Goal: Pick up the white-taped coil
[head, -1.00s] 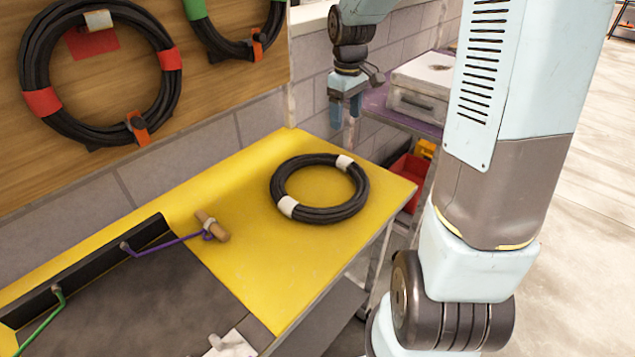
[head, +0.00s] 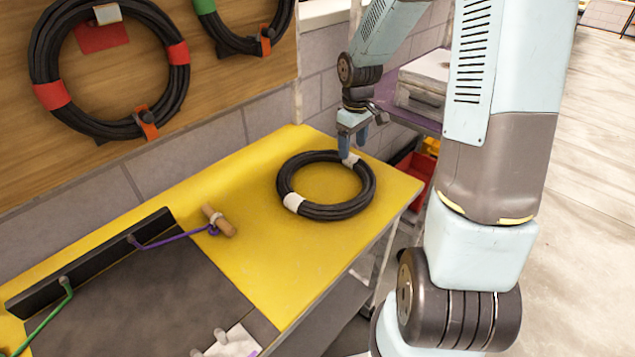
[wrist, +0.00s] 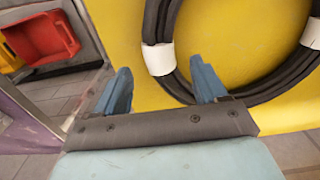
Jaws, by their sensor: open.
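The white-taped coil (head: 335,210) is a black cable ring with two white tape bands, lying flat on the yellow bench top (head: 240,270). In the wrist view the coil (wrist: 185,85) runs across the upper right, with one white band (wrist: 158,59) near the middle. My gripper (head: 352,152) is above the coil's far side, by its far white band.
A red-taped coil (head: 48,60) and a green-taped coil (head: 235,48) hang on the wooden board behind. A wooden handle (head: 218,221) with a purple cord lies left of the coil. A purple cart with a grey case (head: 424,80) and a red bin (head: 415,172) stand beyond the bench.

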